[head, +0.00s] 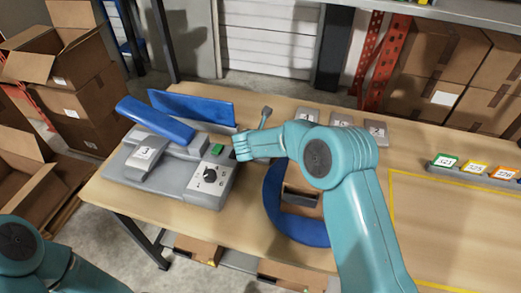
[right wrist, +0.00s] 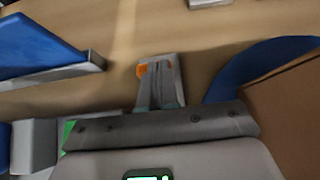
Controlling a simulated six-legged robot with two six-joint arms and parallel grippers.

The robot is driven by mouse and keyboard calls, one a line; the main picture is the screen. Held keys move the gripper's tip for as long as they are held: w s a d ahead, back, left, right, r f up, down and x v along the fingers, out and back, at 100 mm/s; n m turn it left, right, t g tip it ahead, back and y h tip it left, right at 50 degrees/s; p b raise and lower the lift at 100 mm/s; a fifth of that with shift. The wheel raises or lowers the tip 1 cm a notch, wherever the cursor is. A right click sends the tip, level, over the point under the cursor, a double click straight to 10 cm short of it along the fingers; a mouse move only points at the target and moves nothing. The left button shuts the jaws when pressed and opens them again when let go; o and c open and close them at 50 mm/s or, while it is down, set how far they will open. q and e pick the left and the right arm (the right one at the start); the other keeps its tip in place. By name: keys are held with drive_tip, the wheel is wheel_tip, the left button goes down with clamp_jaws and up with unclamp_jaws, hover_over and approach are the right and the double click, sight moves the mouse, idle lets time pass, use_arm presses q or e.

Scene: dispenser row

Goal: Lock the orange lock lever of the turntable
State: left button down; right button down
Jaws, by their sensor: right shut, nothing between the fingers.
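A small orange piece (right wrist: 142,70), which looks like part of the lock lever, shows in the right wrist view at the left edge of my right gripper's fingertips (right wrist: 162,85). The rest of it is hidden, and I cannot tell whether they touch. The fingers are shut with nothing between them. In the head view my right arm reaches left across the bench, and I see no orange lever there. The blue turntable (head: 272,207) lies partly under that arm, with a brown box on it. Its edge also shows in the right wrist view (right wrist: 240,70). My left gripper is out of view.
A short grey post (head: 265,117) rises behind my right wrist. Grey plates lie at the back. Numbered tags (head: 445,161) line the right, above free, yellow-outlined bench.

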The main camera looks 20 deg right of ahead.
drive_tip(key=shift+w+d+r, duration=0.1)
drive_tip(key=shift+w+d, duration=0.1)
drive_tip(key=shift+w, duration=0.05)
drive_tip(key=shift+w+d, duration=0.25)
drive_tip(key=shift+w, duration=0.15)
drive_tip(key=shift+r, duration=0.1)
drive_tip(key=shift+r+p, duration=0.4)
drive_tip(key=shift+r, duration=0.35)
drive_tip(key=shift+a, duration=0.1)
